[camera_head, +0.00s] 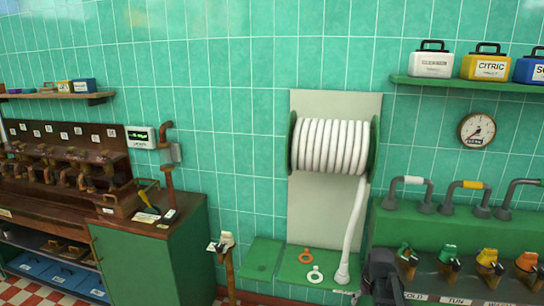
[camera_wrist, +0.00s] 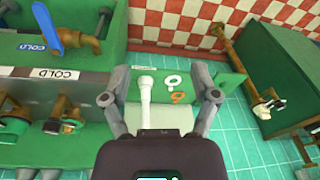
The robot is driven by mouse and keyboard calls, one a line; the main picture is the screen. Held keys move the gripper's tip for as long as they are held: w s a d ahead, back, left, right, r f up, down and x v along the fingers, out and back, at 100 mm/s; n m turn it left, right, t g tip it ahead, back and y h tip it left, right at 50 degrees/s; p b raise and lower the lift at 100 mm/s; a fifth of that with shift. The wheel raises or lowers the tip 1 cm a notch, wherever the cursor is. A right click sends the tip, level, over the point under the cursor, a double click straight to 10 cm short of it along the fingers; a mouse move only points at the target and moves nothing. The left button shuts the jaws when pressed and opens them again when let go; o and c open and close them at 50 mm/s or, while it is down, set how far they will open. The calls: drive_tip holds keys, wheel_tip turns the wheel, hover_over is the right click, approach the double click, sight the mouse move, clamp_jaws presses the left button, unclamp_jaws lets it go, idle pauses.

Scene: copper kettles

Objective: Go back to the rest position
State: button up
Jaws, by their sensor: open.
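My gripper (camera_wrist: 158,75) is open and empty in the wrist view, its two grey fingers spread apart. Beyond the fingers, the white hose (camera_wrist: 146,90) and a green shelf (camera_wrist: 225,82) show between and behind them. I cannot tell any contact with them. In the head view, a dark grey part of my arm shows at the lower right, in front of the green counter; the fingertips there are not clear.
An orange ring (camera_head: 306,255) and a white ring (camera_head: 315,274) lie there. A tap counter (camera_head: 450,228) is right; a wooden-topped bench (camera_head: 165,250) is left.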

drive_tip(key=s+a+g, duration=0.1)
drive_tip(key=s+a, duration=0.8)
drive_tip(key=a, duration=0.2)
drive_tip(key=shift+s+a+h, duration=0.3)
drive_tip(key=shift+s+a, duration=0.1)
drive_tip(key=shift+f, duration=0.1)
drive_tip(key=c, duration=0.3)
